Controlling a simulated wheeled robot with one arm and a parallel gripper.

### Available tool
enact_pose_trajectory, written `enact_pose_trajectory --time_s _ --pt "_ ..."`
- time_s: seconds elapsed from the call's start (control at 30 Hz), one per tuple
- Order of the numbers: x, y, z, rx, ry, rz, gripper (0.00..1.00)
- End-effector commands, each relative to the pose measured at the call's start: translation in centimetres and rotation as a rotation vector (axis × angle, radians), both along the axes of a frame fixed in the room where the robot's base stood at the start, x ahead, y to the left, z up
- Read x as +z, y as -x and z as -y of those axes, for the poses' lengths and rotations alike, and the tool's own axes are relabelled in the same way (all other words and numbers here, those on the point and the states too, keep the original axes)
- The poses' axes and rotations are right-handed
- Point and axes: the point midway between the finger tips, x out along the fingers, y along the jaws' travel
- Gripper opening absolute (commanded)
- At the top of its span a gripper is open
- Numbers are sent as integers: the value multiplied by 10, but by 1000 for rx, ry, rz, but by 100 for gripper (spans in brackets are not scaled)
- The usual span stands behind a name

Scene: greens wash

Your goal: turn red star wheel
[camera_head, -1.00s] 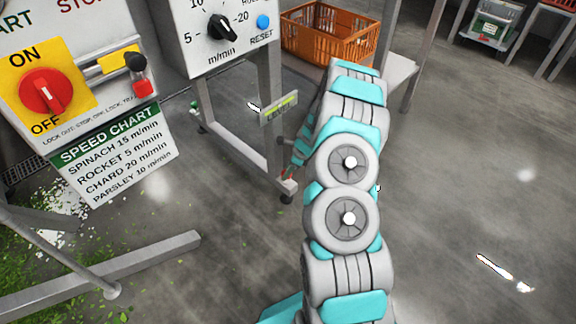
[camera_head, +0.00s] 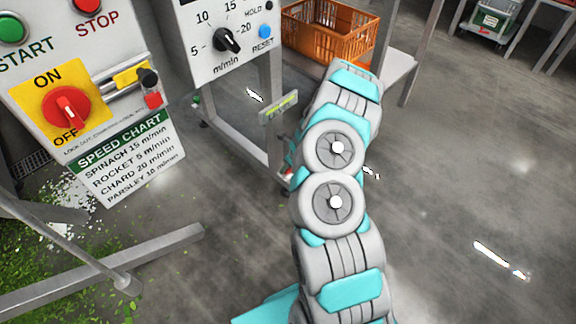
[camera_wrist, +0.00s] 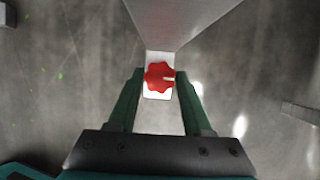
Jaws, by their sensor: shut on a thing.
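The red star wheel (camera_wrist: 158,77) shows in the wrist view, with a pale mark on its right side. It sits over a whitish plate at the lower end of a grey metal post (camera_wrist: 165,20). My gripper (camera_wrist: 158,80) has one green finger on each side of the wheel and is shut on it. In the head view my arm covers the wheel and the gripper.
A control panel with a red ON/OFF switch (camera_head: 67,108) and a speed dial box (camera_head: 225,40) stand at the left. An orange crate (camera_head: 325,35) is behind my arm. A metal floor beam (camera_head: 130,262) lies lower left. Floor at right is clear.

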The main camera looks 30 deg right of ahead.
Motion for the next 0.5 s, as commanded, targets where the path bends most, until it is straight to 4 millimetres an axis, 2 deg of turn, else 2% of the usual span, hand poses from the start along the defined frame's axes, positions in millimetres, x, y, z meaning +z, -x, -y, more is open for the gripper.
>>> enact_pose_trajectory --time_s 0.27,0.3,0.4,0.5 --pt "1 -1 0 2 0 2 0" --pt "1 -1 0 2 0 2 53" --pt "1 -1 0 2 0 1 62" --pt "1 -1 0 2 0 1 62"
